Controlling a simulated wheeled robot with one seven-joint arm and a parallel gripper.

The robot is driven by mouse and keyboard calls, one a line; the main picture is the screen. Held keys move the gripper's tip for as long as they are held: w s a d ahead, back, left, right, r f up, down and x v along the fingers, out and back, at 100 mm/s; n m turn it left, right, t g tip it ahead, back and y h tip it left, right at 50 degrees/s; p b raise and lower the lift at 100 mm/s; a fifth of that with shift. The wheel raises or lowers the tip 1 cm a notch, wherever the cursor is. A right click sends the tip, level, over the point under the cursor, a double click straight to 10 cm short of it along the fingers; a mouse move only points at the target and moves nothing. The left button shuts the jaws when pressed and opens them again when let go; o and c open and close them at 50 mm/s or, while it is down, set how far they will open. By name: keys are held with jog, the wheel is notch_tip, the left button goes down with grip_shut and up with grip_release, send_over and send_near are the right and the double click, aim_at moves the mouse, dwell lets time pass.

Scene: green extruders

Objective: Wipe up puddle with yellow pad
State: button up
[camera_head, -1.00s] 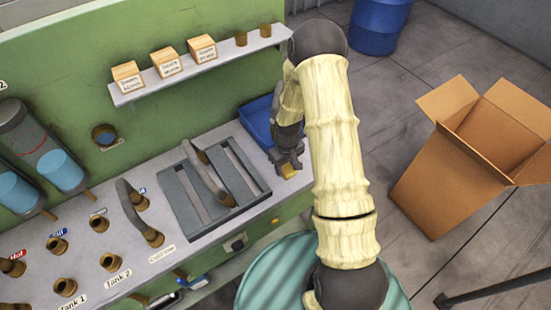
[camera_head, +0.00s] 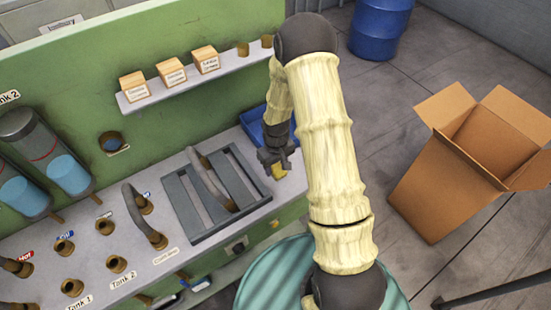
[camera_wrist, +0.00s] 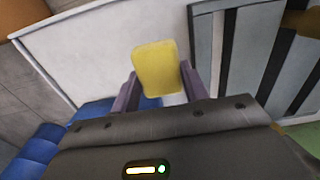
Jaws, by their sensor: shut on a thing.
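My gripper (camera_head: 277,157) is shut on the yellow pad (camera_head: 279,172) over the right end of the grey counter (camera_head: 262,190). In the wrist view the pad (camera_wrist: 157,68) is a plain yellow block between the two fingers, in front of the pale counter top (camera_wrist: 100,45). I cannot tell whether the pad touches the counter. I cannot make out a puddle in either view; the arm, gripper and pad hide part of the counter's right end.
A grey slotted rack (camera_head: 222,207) with a hose lies left of my gripper. A blue tray (camera_head: 252,122) sits behind it. Brown fittings and hoses stand further left. A shelf with labelled boxes (camera_head: 170,74) hangs above. An open cardboard box (camera_head: 440,185) stands on the floor at right.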

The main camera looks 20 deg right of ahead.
jog(key=shift+s+d+r+p, duration=0.1)
jog(key=shift+d+r+p, duration=0.1)
jog(key=shift+r, duration=0.25)
jog(key=shift+d+r+p, duration=0.15)
jog(key=shift+r+p, duration=0.05)
jog(key=shift+r, duration=0.4)
jog(key=shift+a, duration=0.35)
jog(key=shift+s, duration=0.1)
jog(key=shift+d, duration=0.1)
